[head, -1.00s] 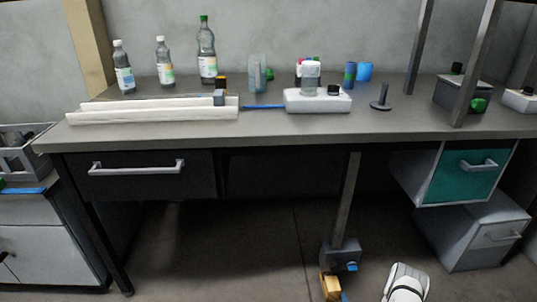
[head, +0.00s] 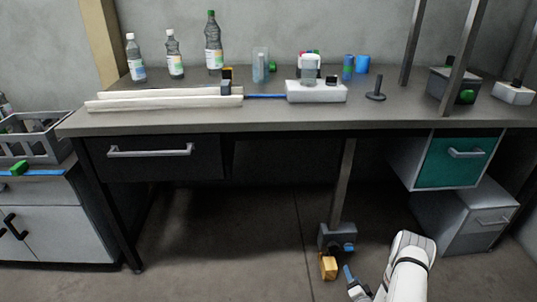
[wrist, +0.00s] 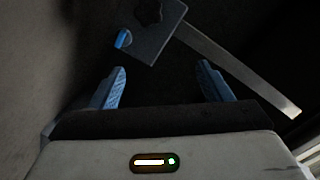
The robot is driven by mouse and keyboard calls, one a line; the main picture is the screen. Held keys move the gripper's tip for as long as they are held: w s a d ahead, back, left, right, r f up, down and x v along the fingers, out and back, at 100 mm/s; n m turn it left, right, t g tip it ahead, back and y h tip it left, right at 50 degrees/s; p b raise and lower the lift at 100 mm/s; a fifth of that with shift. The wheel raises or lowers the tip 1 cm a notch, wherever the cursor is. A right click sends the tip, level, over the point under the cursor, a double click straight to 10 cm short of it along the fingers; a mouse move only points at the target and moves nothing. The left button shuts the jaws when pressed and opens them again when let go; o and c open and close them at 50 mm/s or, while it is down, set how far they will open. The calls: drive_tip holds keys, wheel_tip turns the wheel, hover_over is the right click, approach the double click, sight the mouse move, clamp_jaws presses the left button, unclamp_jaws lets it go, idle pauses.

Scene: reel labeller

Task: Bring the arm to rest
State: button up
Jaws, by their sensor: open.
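My white arm (head: 408,270) reaches in from the lower right of the head view, low in front of the workbench. My gripper (head: 352,280) is at its end, below the bench top, with one blue fingertip showing clearly. In the wrist view my gripper (wrist: 162,78) has its two blue fingers wide apart with nothing between them. Beyond them is a grey box (wrist: 150,40) with a blue knob, on a grey post; the box also shows in the head view (head: 329,238).
A small orange block (head: 328,267) shows just left of my gripper. The workbench (head: 270,117) carries bottles, white rails and a white device. A teal drawer (head: 455,162) and a grey cabinet (head: 460,222) stand to the right. The floor left of the post is clear.

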drive_tip(key=w+r+n+g+h+p, duration=0.15)
drive_tip(key=w+r+p, duration=0.3)
drive_tip(key=r, duration=1.05)
drive_tip(key=w+r+n+g+p, duration=0.35)
drive_tip(key=w+r, duration=0.25)
drive_tip(key=r, duration=0.9)
wheel_tip(320, 180, up, 12)
drive_tip(key=s+a+g+p, duration=0.2)
drive_tip(key=s+a+p, duration=0.1)
drive_tip(key=p, duration=0.1)
drive_tip(key=s+a+r+n+g+h+p, duration=0.1)
drive_tip(key=s+a+r+p, duration=0.15)
drive_tip(key=r, duration=0.35)
drive_tip(key=s+a+r+n+g+p, duration=0.1)
drive_tip(key=s+r, duration=0.2)
drive_tip(key=r, duration=0.3)
drive_tip(key=s+a+r+n+g+p, duration=0.1)
drive_tip(key=s+a+r+p, duration=0.2)
drive_tip(key=s+r, duration=0.4)
drive_tip(key=s+a+r+n+g+y+p, duration=0.1)
drive_tip(key=s+a+r+g+p, duration=0.1)
drive_tip(key=s+a+r, duration=0.2)
drive_tip(key=s+a+r+n+g+p, duration=0.1)
drive_tip(key=s+a+r+g+p, duration=0.1)
drive_tip(key=s+r, duration=0.8)
drive_tip(key=s+a+p, duration=0.1)
drive_tip(key=s+a, duration=0.1)
drive_tip(key=s, duration=0.6)
drive_tip(key=shift+s+r+p, duration=0.35)
